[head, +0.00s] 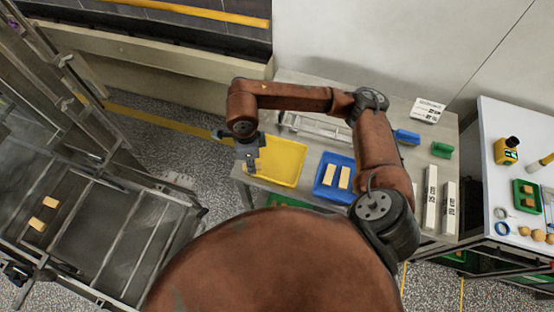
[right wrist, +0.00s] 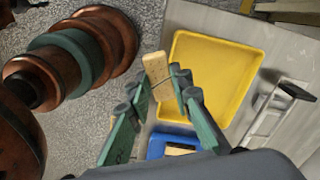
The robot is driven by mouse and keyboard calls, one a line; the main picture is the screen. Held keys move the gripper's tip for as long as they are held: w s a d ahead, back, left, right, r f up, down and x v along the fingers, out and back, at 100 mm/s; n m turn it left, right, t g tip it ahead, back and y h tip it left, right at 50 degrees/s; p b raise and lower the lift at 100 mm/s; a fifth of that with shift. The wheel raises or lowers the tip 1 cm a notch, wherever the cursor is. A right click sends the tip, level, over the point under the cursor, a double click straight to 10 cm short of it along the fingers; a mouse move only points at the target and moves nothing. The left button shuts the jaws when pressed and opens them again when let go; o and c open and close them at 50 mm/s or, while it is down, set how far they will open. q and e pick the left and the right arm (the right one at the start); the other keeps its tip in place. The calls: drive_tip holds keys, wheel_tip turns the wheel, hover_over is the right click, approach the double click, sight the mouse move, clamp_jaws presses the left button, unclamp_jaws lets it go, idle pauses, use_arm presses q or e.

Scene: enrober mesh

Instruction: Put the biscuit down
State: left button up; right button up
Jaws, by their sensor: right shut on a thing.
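My right gripper (head: 250,160) hangs over the left edge of the yellow tray (head: 299,165) in the head view. In the right wrist view its green fingers (right wrist: 164,84) are shut on a pale oblong biscuit (right wrist: 157,67), which sticks out beyond the fingertips. The yellow tray (right wrist: 212,60) lies to the right of the biscuit there and looks empty. The held biscuit is hard to make out in the head view. Two biscuits (head: 51,202) lie on the mesh belt (head: 100,235) at the left. My left gripper is not in view.
A blue tray (head: 318,190) holding two biscuits (head: 330,175) stands right of the yellow tray on the grey table (head: 420,110). White boxes (head: 430,195), a blue object (head: 407,136) and a green one (head: 442,150) lie farther right. Open floor separates belt and table.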

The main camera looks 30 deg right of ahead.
drive_tip(key=m, duration=0.3)
drive_tip(key=a+r+m, duration=0.1)
drive_tip(key=shift+m, duration=0.3)
drive_tip(key=m, duration=0.2)
drive_tip(key=a+m, duration=0.1)
drive_tip(key=m, duration=0.1)
drive_tip(key=shift+r, duration=0.35)
drive_tip(key=shift+m, duration=0.4)
drive_tip(key=shift+d, duration=0.25)
drive_tip(key=p, duration=0.2)
approach(277, 160)
drive_tip(key=s+a+r, duration=0.1)
drive_tip(key=a+r, duration=0.1)
drive_tip(key=a, duration=0.2)
drive_tip(key=f, duration=0.1)
drive_tip(key=d+f, duration=0.2)
drive_tip(key=shift+w+d+f, duration=0.25)
drive_tip(key=shift+w+f, duration=0.05)
drive_tip(key=shift+f, duration=0.05)
drive_tip(key=shift+w+d+f, duration=0.15)
drive_tip(key=shift+d+f, duration=0.35)
drive_tip(key=shift+f, duration=0.2)
drive_tip(key=f+p, duration=0.1)
drive_tip(key=f, duration=0.2)
drive_tip(key=shift+d, duration=0.2)
drive_tip(key=shift+f, duration=0.2)
